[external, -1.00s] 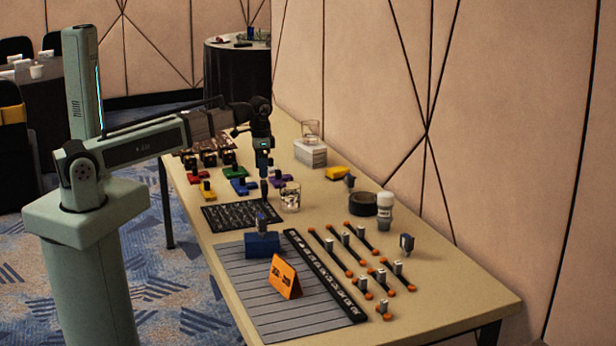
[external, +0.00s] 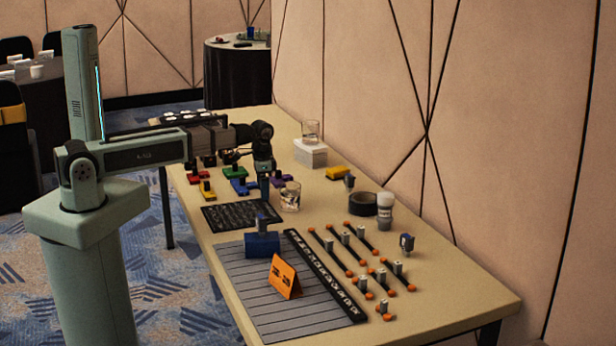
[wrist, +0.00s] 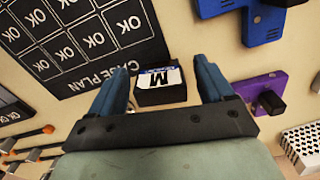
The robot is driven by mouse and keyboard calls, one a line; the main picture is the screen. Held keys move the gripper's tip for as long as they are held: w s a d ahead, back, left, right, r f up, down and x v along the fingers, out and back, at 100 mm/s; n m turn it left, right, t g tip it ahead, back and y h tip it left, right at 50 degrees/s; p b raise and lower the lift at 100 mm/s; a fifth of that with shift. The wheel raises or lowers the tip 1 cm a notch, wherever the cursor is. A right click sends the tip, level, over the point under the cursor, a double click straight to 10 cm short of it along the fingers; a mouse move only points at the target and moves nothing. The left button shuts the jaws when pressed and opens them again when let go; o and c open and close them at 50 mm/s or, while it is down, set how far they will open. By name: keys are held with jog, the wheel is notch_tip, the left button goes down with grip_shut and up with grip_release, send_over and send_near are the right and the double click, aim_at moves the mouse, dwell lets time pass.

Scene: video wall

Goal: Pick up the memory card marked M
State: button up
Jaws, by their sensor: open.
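The memory card marked M (wrist: 160,80) has a white and blue label with a bold black letter. It sits in a small black block (wrist: 161,96) and lies between my fingers in the wrist view. My gripper (wrist: 162,72) is open, with one blue finger on each side of the block, and no contact can be made out. In the external view my gripper (external: 264,186) points down over the table beside the drinking glass, and the card cannot be made out there.
A black CASE PLAN board (wrist: 85,45) lies close by; it also shows in the external view (external: 240,216). A glass (external: 290,197) stands just right of my gripper. Blue (wrist: 240,20) and purple (wrist: 255,92) holders lie to the right in the wrist view.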

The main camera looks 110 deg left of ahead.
jog(key=shift+f, duration=0.25)
jog(key=shift+c, duration=0.4)
jog(key=c, duration=1)
jog(key=shift+o, duration=0.2)
jog(key=shift+r, duration=0.15)
